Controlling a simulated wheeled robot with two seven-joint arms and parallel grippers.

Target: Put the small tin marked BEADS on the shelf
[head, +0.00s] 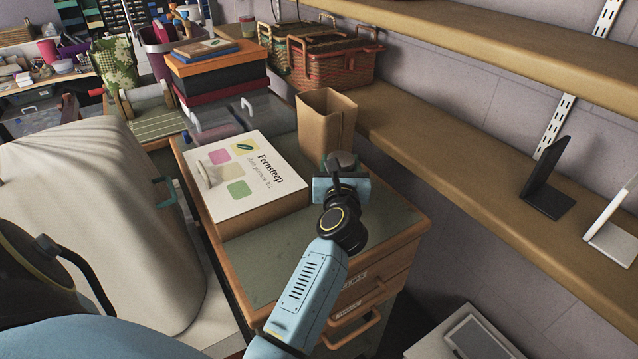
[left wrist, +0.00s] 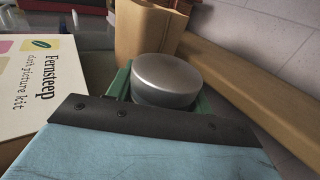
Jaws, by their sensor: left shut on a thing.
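My left gripper (head: 341,172) is shut on a small round grey metal tin (head: 343,158), above or at the far right part of the drawer cabinet's green top. In the left wrist view the tin (left wrist: 168,79) sits upright between green finger pieces, its plain lid facing up. No BEADS marking is readable. The long wooden shelf (head: 440,155) runs along the wall to the right of the tin, with a wide bare stretch. Another wooden shelf (head: 490,35) is above it. Whether the tin touches the cabinet top cannot be told. My right gripper is not in view.
A Fernsteep kit box (head: 250,180) lies left of the gripper. An open brown paper container (head: 327,120) stands just behind the tin. Wicker baskets (head: 335,62) stand at the shelf's far end. A black bookend (head: 546,185) and a white one (head: 612,235) stand nearer on the shelf.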

